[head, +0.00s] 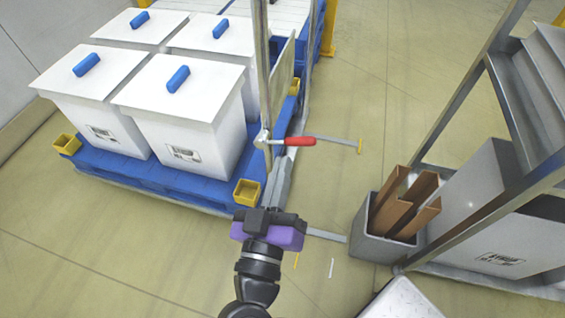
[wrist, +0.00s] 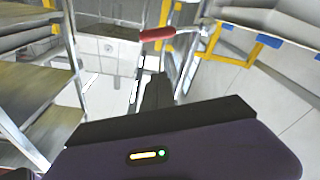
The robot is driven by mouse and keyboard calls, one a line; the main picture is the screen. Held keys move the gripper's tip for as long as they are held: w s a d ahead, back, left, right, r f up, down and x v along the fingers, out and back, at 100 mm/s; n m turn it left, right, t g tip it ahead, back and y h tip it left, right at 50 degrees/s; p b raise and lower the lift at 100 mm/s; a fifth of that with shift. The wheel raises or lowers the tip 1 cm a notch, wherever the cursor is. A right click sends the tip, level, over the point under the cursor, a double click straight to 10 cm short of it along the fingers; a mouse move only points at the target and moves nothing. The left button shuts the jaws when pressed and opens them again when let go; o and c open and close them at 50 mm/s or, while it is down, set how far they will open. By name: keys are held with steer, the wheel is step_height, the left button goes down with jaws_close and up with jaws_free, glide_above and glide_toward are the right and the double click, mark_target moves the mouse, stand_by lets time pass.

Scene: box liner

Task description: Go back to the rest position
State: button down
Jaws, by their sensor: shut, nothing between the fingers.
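My gripper (head: 262,216) is at the lower middle of the head view, a black and purple unit on my black arm. Its fingers look together and hold nothing; they also show in the wrist view (wrist: 156,88). In the head view it sits below the red handle (head: 300,141) of a latch on a grey metal post (head: 262,75), with a visible gap. In the wrist view the red handle (wrist: 157,34) shows beyond the fingers, near the top.
White lidded boxes (head: 190,112) with blue handles stand on a blue pallet (head: 185,185) with yellow corner cups (head: 247,192) at left. A grey bin (head: 372,242) holding brown pieces (head: 408,208) and a metal rack (head: 470,95) stand at right. Floor between is mostly clear.

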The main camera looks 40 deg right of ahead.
stand_by(0.4)
steer(key=w+a+f+n+t+y, duration=0.1)
steer(key=w+a+n+t+y, duration=0.2)
steer(key=w+a+n+y, duration=0.15)
steer(key=s+a+f+n+y, duration=0.6)
steer(key=f+y, duration=0.3)
steer(key=y, duration=0.3)
steer(key=s+d+r+m+h, duration=0.1)
steer(key=s+d+m, duration=0.2)
steer(key=s+d, duration=0.5)
steer(key=s+d+r+m+h, duration=0.1)
steer(key=s+d+r+m, duration=0.15)
steer(key=s, duration=0.95)
step_height(320, 180, up, 29)
steer(key=p, duration=2.9)
steer(key=shift+w+d+p, duration=0.25)
steer(key=shift+w+p, duration=0.15)
steer(key=shift+y, duration=0.25)
